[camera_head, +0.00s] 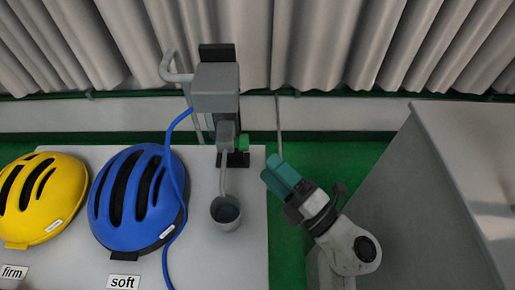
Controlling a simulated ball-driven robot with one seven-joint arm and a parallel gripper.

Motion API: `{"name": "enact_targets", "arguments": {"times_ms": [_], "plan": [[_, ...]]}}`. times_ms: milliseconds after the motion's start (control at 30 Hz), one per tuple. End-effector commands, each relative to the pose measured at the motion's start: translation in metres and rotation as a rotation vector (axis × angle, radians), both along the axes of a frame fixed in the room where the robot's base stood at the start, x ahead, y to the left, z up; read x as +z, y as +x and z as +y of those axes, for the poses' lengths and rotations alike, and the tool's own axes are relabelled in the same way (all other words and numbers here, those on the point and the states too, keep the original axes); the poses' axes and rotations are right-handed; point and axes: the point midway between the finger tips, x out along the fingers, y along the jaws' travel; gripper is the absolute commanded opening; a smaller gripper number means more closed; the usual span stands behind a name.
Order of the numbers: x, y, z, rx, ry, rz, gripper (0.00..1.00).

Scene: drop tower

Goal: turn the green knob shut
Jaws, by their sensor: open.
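The green knob (243,143) is small and sits on the right side of the grey tap block, below the grey machine (216,88). A thin grey spout (223,175) runs down from the block to a grey cup (226,214) on the table. The cup seems to hold a dark liquid or have a dark inside. My gripper (272,172) has teal fingers and is to the right of the spout and below the knob in the picture. It is open and apart from the knob. The gap between the fingers is hard to see from here.
A blue helmet (147,200) and a yellow helmet (52,196) lie on the grey table (251,250), with labels "soft" (124,282) and "firm" (14,272). A blue hose (170,165) runs between helmet and cup. A grey block (432,200) stands at right; curtains hang behind.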

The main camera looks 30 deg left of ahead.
Motion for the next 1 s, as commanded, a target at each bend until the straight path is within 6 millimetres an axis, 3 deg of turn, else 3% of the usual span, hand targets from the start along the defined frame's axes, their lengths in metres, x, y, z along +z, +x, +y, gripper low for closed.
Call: {"name": "enact_targets", "arguments": {"times_ms": [433,833,1000], "plan": [[0.014,0.020,0.057,0.002,0.000,-0.002,0.65],[0.015,0.022,0.064,0.001,0.000,0.000,0.65],[0.015,0.022,0.064,0.001,0.000,0.000,0.49]]}}
